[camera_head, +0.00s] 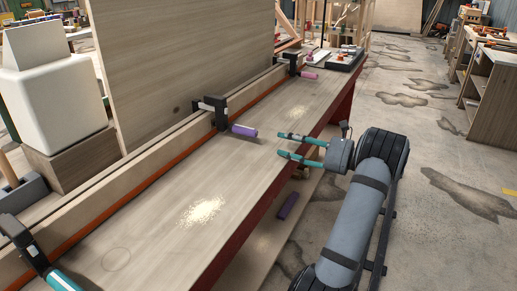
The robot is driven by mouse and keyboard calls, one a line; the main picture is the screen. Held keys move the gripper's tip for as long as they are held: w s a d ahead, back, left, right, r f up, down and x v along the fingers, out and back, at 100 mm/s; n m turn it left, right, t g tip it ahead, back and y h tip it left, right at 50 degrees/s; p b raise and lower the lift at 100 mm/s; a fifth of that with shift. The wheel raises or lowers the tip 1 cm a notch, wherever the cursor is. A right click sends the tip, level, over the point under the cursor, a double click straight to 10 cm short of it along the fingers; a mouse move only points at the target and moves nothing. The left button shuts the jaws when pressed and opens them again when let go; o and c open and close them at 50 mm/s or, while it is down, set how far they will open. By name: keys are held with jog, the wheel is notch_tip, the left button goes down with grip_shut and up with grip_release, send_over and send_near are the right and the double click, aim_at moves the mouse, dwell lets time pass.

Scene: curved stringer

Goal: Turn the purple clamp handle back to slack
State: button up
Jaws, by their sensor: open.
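The purple clamp handle (243,130) sticks out to the right from a black clamp (214,106) on the long wooden strip of the bench, near the middle of the picture. My gripper (281,144) has two teal fingers, apart and empty. It points left over the right edge of the bench, to the right of the purple handle and slightly lower in the picture, with a gap between them. Nothing hides the handle. How tight the clamp is cannot be told.
A clamp with a pink handle (309,75) sits farther back; one with a teal handle (62,280) is at the near left. A tall wooden panel (185,50) stands behind the strip. The bench top (165,215) is mostly clear. A purple cylinder (288,206) lies below the bench.

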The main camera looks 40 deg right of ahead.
aim_at(257, 134)
jog(key=shift+w+a, duration=0.15)
jog(key=shift+w, duration=0.25)
jog(key=x, duration=0.9)
jog(key=shift+w+a, duration=0.2)
jog(key=shift+a, duration=0.05)
jog(key=shift+c, duration=0.8)
jog(key=c, duration=0.8)
grip_shut()
